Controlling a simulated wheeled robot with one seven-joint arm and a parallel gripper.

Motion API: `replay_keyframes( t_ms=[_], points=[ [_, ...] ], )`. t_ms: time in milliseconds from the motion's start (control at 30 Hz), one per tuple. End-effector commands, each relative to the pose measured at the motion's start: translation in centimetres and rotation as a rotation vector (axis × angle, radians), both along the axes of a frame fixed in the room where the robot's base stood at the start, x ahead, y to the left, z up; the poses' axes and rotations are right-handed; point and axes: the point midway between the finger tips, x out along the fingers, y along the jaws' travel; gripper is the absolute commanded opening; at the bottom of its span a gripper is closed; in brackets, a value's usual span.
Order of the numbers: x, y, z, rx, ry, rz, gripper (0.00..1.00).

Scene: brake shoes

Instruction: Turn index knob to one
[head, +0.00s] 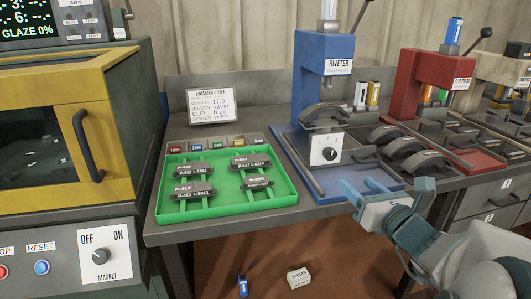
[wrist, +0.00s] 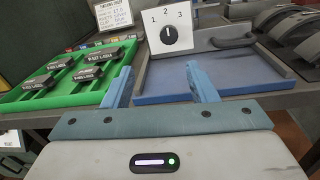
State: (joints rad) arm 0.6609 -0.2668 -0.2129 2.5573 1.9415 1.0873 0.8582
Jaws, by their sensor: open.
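The index knob (head: 329,154) is a round black knob on a white panel at the front of the blue riveter (head: 322,60). In the wrist view the knob (wrist: 170,35) sits under the numbers 1, 2 and 3, and its white mark points about straight up, toward 2. My gripper (head: 362,188) is open and empty, in front of the blue riveter base and below and to the right of the knob. In the wrist view my two blue fingers (wrist: 158,80) stand wide apart, with the knob panel beyond them and no contact.
A green tray (head: 222,213) with several labelled brake shoes lies left of the riveter. A dark brake shoe (head: 325,115) sits on the riveter above the panel. More shoes (head: 388,138) and a red press (head: 415,85) stand to the right. A finishing order card (head: 213,106) stands behind the tray.

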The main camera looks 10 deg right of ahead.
Motion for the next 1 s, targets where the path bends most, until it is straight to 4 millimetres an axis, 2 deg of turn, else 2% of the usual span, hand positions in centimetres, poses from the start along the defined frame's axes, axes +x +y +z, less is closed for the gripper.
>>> replay_keyframes(
  t_ms=[100,267,367,700,833,1000],
  points=[
    [0.0,-1.1,-0.5,0.04,-0.016,-0.038,0.52],
    [1.1,-1.1,-0.1,0.048,-0.018,-0.042,0.52],
    [2.5,-1.0,-0.1,0.048,-0.015,-0.041,0.52],
    [9.8,-0.4,-0.5,0.044,-0.018,-0.039,0.52],
    [11.8,-0.3,-0.4,0.043,-0.019,-0.041,0.52],
    [13.3,-0.2,-0.4,0.043,-0.018,-0.041,0.52]
  ],
)
